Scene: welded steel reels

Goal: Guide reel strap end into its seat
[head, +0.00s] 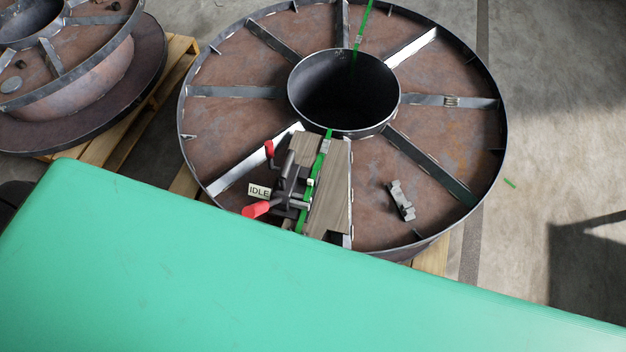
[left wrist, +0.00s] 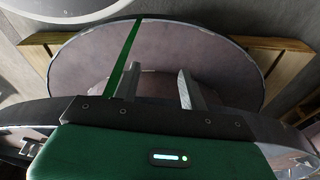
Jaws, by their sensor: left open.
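A large steel reel (head: 445,140) lies flat in the head view, with spokes around an open hub (head: 344,92). A green strap (head: 357,38) runs over the far rim to the hub. A green strap length (head: 313,180) also runs from the hub's near side over a wooden block (head: 331,195), beside a red-handled clamp (head: 287,185). I cannot pick out the strap's seat. In the left wrist view, my left gripper (left wrist: 160,74) is open, with a green strap (left wrist: 125,57) by its left finger; contact is unclear. My right gripper is in neither view.
A loose metal bracket (head: 401,200) lies on the reel, right of the block. An IDLE tag (head: 259,191) is beside the clamp. A second reel (head: 95,85) lies on a pallet (head: 165,85) at upper left. A wide green surface fills the foreground.

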